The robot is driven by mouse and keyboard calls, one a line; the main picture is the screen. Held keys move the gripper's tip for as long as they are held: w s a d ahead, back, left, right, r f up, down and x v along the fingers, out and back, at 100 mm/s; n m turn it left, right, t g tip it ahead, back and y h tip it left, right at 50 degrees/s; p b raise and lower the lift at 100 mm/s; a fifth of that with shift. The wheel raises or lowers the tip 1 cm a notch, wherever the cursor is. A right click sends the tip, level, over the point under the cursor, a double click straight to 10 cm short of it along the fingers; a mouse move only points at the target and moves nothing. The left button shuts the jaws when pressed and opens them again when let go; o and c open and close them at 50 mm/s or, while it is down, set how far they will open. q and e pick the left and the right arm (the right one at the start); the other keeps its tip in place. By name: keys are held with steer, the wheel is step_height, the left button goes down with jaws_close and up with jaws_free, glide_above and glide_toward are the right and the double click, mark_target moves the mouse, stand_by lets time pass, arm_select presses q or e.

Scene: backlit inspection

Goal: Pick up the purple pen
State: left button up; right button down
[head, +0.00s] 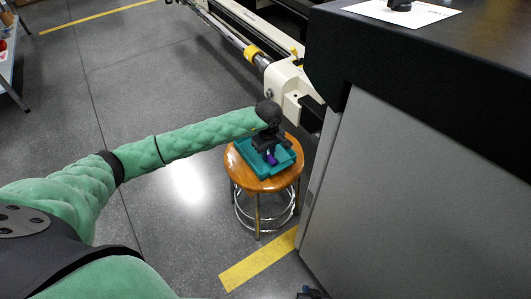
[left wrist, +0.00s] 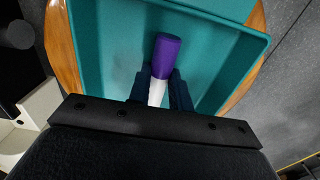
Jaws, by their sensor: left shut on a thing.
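The purple pen (left wrist: 166,55) has a purple end and a white section below it. In the left wrist view it sits between the two dark fingers of my left gripper (left wrist: 160,92), which is shut on it. Its lower part is hidden by the gripper. In the head view my left gripper (head: 269,153) is over the teal tray (head: 284,160), with a bit of the purple pen (head: 271,158) showing below it. I cannot tell whether the pen touches the tray. A dark piece at the bottom edge of the head view seems to be my right gripper (head: 311,293), mostly cut off.
The tray stands on a round wooden stool (head: 245,182). A large grey cabinet with a black top (head: 440,95) is close on the right. A cream machine (head: 285,82) stands behind the stool. Open floor lies to the left.

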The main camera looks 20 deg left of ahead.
mark_target(270, 155)
arm_select(q)
steer(key=r, duration=0.4)
steer(key=shift+d+r, duration=0.3)
steer(key=shift+d, duration=0.05)
steer(key=s+d+r, duration=0.2)
steer(key=d+r, duration=0.4)
steer(key=d, duration=0.4)
steer(key=shift+d+r, duration=0.2)
steer(key=shift+d, duration=0.2)
steer(key=shift+o, duration=0.9)
steer(key=shift+c, duration=0.9)
